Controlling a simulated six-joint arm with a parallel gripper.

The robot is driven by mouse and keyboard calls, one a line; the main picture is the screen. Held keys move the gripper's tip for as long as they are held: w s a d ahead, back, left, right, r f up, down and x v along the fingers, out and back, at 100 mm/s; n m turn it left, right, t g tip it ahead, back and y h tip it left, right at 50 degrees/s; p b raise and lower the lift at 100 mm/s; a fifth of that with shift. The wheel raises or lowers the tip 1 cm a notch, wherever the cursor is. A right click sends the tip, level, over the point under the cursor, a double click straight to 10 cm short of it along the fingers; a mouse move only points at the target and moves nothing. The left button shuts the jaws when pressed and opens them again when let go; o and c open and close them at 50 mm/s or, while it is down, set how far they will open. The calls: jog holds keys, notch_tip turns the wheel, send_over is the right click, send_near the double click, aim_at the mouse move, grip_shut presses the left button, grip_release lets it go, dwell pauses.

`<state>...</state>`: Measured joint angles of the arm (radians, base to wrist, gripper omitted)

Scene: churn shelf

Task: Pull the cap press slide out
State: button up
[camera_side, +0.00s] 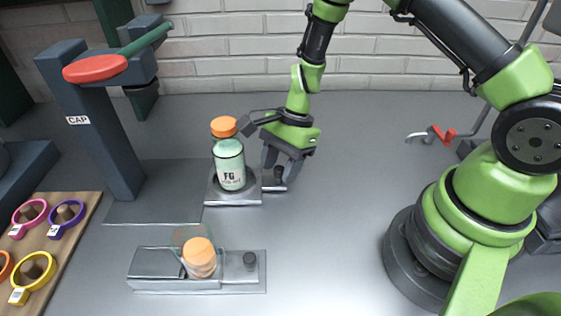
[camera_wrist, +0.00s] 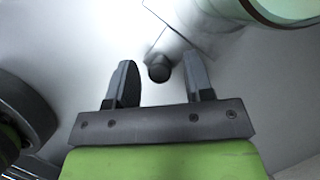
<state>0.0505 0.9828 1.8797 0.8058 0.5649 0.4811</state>
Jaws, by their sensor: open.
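The cap press (camera_side: 95,120) is a dark column marked CAP with a red oval head and a green lever. Its metal slide (camera_side: 243,198) lies flat to the right of the press base, carrying a pale green bottle (camera_side: 229,165) marked FG; an orange cap shows at the bottle's top. A dark knob (camera_side: 279,176) stands at the slide's right end. My gripper (camera_side: 281,168) points down over the knob with its fingers open. In the wrist view the knob (camera_wrist: 159,73) sits between the fingertips (camera_wrist: 156,68), with space on both sides; contact is not visible.
A wooden board (camera_side: 75,235) with coloured rings lies at the left. A red clip-like thing (camera_side: 440,135) lies at the back right. The grey table right of the slide is clear.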

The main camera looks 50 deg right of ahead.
jog(key=v, duration=1)
jog(key=s+a+r+n+t+h, duration=0.1)
jog(key=s+r+n+t, duration=0.35)
jog(key=r, duration=0.75)
jog(key=s+r+n+t, duration=0.1)
jog(key=s+r+n, duration=0.2)
jog(key=s, duration=0.3)
jog(key=s+r+n+t+h, duration=0.1)
jog(key=s+r+n, duration=0.2)
jog(key=s+n, duration=0.3)
jog(key=shift+a+r+t, duration=0.3)
jog(key=shift+r+t, duration=0.05)
jog(key=shift+n, duration=0.25)
